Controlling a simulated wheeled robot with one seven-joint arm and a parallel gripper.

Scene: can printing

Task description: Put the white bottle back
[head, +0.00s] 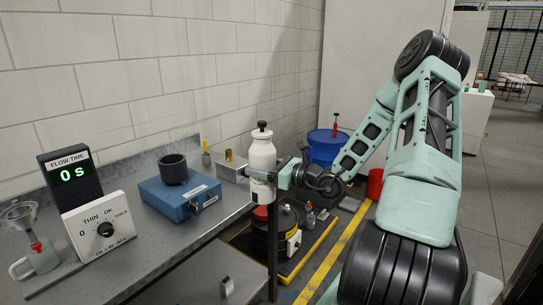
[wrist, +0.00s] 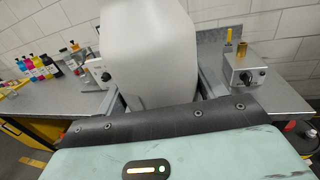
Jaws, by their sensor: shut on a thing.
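The white bottle (head: 262,153) has a black cap and a printed label and is upright in the head view. My gripper (head: 268,176) is shut on its lower body from the right and holds it by the right edge of the grey bench. In the wrist view the bottle (wrist: 150,45) fills the upper middle, and its top is cut off.
On the bench (head: 213,215) stand a blue device (head: 180,195) with a black cup, a flow-time display (head: 70,172) and a dial box (head: 100,228). A grey box (wrist: 255,70) stands farther back. Several coloured bottles (wrist: 48,64) line the left in the wrist view. A blue drum (head: 324,148) stands behind.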

